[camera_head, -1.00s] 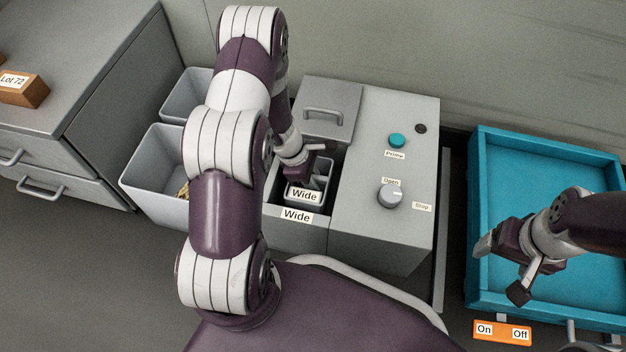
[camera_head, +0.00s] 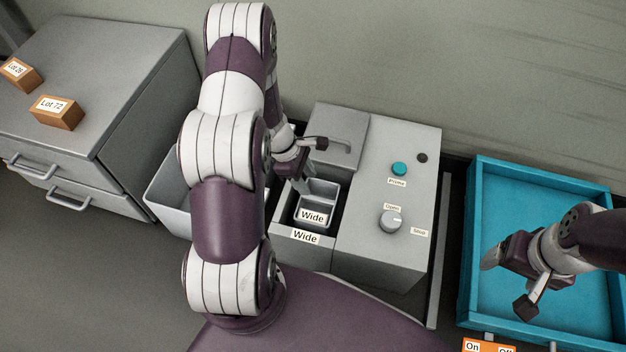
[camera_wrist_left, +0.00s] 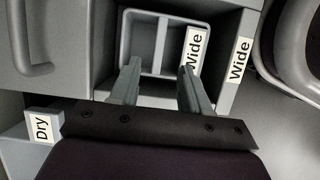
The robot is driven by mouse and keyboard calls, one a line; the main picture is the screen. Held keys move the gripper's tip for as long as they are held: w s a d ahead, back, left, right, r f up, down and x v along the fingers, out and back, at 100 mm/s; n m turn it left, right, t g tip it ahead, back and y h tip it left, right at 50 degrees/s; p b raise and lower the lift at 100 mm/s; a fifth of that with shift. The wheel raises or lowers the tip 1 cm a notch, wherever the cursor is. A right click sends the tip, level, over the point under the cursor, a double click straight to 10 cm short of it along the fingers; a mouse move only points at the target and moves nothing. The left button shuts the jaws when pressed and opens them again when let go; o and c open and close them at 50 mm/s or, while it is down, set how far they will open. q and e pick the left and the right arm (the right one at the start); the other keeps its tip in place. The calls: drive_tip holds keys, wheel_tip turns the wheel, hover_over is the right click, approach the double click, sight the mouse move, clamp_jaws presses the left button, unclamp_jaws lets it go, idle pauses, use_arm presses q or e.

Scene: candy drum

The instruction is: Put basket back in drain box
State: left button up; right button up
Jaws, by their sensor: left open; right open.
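The grey basket (camera_head: 316,208) with a "Wide" label and a divider sits inside the drain box (camera_head: 300,254), whose front also carries a "Wide" label. The basket also shows in the left wrist view (camera_wrist_left: 165,45), within the box walls. My left gripper (camera_head: 302,184) is open just above the basket's left side; in the left wrist view its two fingers (camera_wrist_left: 157,85) are spread apart near the basket's edge, with nothing held. My right gripper (camera_head: 506,278) is open and empty over the blue tray (camera_head: 487,205).
A grey control unit (camera_head: 372,240) with a teal button and a knob adjoins the box. A lid with a handle (camera_head: 340,135) is behind it. A grey bin (camera_head: 168,195) stands left, partly hidden by my arm. Two lot-labelled blocks (camera_head: 57,113) lie on the cabinet.

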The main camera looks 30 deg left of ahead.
use_arm(q)
drive_tip(key=s+d+r+m+y, duration=0.2)
drive_tip(key=s+d+r+m, duration=0.2)
drive_tip(key=r+m, duration=0.5)
drive_tip(key=s+d+r+m+y, duration=0.2)
drive_tip(key=s+d+r+m, duration=0.3)
drive_tip(key=r+m, duration=0.5)
drive_tip(key=shift+r+m, duration=0.3)
drive_tip(key=shift+m, duration=0.6)
